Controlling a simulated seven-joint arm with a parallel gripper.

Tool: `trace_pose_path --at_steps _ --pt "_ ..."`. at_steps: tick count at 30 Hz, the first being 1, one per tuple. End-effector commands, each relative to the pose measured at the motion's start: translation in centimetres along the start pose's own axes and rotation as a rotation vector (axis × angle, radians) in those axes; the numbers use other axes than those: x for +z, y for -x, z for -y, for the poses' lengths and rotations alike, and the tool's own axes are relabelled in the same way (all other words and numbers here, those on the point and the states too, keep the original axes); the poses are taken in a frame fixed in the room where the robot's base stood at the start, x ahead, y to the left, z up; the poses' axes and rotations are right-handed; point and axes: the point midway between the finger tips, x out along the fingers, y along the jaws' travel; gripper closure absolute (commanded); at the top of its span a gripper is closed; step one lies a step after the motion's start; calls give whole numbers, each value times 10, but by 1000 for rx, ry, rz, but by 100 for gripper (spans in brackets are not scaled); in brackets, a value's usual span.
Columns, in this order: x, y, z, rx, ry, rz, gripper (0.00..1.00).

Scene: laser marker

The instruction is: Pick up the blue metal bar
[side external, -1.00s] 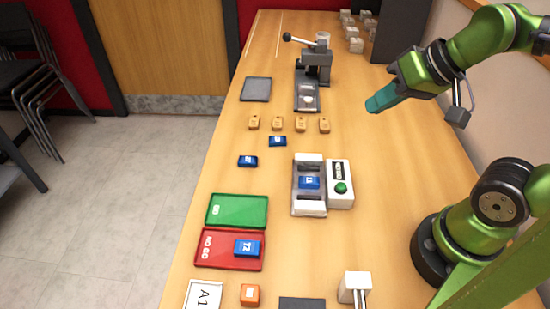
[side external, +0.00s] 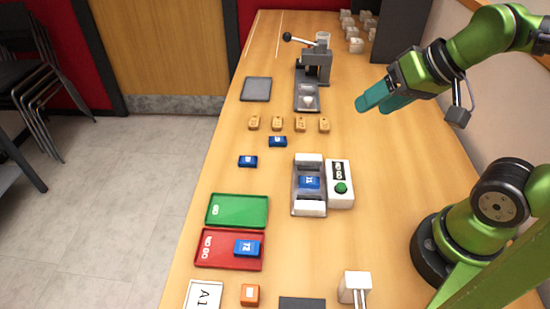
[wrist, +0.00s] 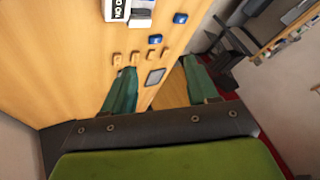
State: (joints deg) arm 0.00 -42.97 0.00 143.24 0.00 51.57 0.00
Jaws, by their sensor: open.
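Several blue bars with white markings are in view. One (side external: 248,161) lies on the open table, and another (side external: 278,141) lies just behind and right of it. A third (side external: 309,182) sits in the white marking fixture (side external: 309,207), and a fourth (side external: 246,247) lies in the red tray (side external: 215,262). My gripper (side external: 373,106), with teal fingers, is open and empty above the right side of the table, away from all the bars. In the wrist view, its fingers (wrist: 158,64) are spread, and two blue bars (wrist: 155,39) (wrist: 180,18) show beyond them.
Several tan blocks (side external: 300,124) stand in a row behind the bars. A lever press (side external: 316,68) and a grey plate (side external: 256,89) are farther back. A green tray (side external: 238,220) adjoins the red one. A white control box (side external: 340,170) with a green button stands beside the fixture.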

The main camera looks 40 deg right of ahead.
Motion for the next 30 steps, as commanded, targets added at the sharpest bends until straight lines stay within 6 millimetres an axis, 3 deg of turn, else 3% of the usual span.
trace_pose_path --at_steps 5,11,14,24,30 --pt "0 0 1 -1 2 3 42" --pt "3 -25 8 29 46 116 42" --pt "-1 -45 17 65 172 229 42" --pt "-10 -114 43 87 862 623 42" --pt "-19 -111 45 52 1072 679 42"
